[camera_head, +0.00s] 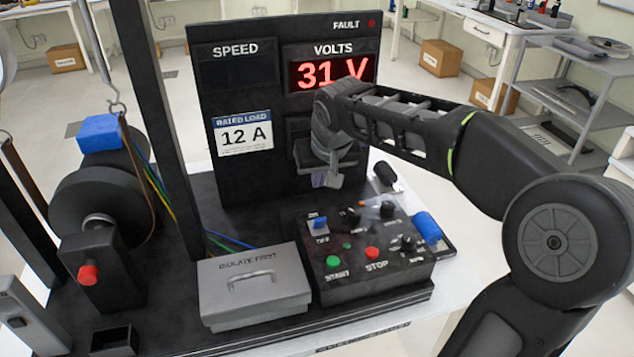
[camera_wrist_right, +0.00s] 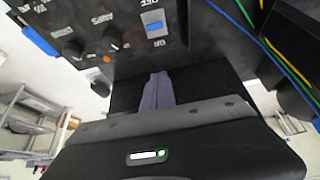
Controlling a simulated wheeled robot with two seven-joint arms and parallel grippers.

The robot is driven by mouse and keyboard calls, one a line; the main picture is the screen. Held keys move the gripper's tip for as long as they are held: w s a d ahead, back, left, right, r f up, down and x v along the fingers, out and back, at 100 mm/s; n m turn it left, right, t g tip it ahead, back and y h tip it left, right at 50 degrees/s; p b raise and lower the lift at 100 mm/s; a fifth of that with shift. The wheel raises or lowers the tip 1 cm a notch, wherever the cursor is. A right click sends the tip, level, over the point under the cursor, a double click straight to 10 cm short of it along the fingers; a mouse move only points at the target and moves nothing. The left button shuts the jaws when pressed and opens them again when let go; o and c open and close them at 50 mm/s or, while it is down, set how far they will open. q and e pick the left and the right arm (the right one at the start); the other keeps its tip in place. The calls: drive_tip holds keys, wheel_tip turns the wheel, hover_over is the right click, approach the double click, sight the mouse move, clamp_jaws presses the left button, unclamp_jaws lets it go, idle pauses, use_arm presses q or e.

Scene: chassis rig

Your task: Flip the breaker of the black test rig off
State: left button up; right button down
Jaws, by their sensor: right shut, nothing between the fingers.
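The black test rig's control box (camera_head: 365,245) stands on the black base, with a blue breaker switch (camera_head: 318,223) at its upper left. In the right wrist view the blue breaker switch (camera_wrist_right: 154,26) sits between the labels OFF and ON; which way it is set is hard to tell. My right gripper (camera_head: 328,181) hangs above and behind the box, in front of the upright panel. In the wrist view the right gripper's fingers (camera_wrist_right: 158,75) are together and empty, pointing toward the breaker and apart from it. My left gripper is not in view.
The upright panel (camera_head: 225,175) reads 31 V, with a red FAULT light. A grey lidded box marked ISOLATE FIRST (camera_head: 253,295) stands left of the control box.

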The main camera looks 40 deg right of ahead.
drive_tip(key=s+a+r, duration=0.1)
drive_tip(key=s+r, duration=0.3)
drive_tip(key=r, duration=0.1)
drive_tip(key=shift+s+a, duration=0.35)
drive_tip(key=shift+s, duration=0.05)
